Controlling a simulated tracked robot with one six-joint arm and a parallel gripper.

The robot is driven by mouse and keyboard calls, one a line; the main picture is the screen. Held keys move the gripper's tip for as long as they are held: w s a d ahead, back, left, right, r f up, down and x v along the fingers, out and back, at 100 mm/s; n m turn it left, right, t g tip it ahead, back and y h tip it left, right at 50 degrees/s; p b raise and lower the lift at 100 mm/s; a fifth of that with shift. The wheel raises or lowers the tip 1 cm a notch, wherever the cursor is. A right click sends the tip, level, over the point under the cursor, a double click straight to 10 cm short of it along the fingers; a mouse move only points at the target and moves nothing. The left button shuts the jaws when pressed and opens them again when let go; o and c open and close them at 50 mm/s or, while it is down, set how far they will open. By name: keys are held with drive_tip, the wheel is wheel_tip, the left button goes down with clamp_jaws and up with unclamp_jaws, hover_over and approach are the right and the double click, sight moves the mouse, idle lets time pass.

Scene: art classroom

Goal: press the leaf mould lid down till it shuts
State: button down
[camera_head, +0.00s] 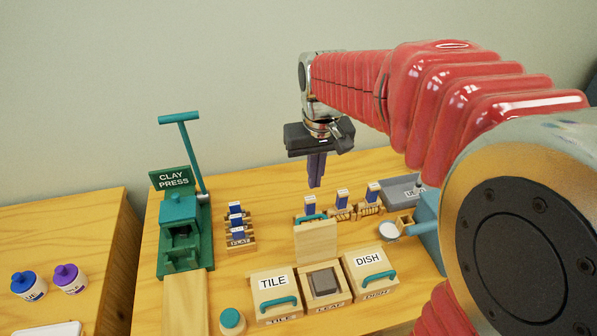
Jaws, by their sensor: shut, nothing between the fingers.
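The leaf mould (313,309) is a wooden box between the tile mould (273,296) and the dish mould (372,272). Its lid (316,243) stands open, roughly upright at the back of the box, with a teal handle near its top edge. A dark grey block shows inside the open box. The tile and dish mould lids lie shut, with teal handles. My gripper (317,171) points down above and behind the raised lid, with its fingers together and empty. It appears apart from the lid.
A green clay press (182,240) with a tall lever stands at the left of the table. Small racks with blue-and-white pieces (343,198) stand behind the moulds. A grey tray (402,188) and a blue box with a crank sit at the right. A teal-topped knob (231,319) is at the front.

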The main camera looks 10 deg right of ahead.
sight(313, 236)
drive_tip(key=shift+w+f, duration=0.25)
drive_tip(key=shift+w, duration=0.15)
wheel_tip(313, 236, down, 10)
drive_tip(key=s, duration=0.1)
drive_tip(key=s+r, duration=0.1)
drive_tip(key=s, duration=0.1)
drive_tip(key=shift+d, duration=0.15)
idle(0.7)
drive_tip(key=shift+a, duration=0.2)
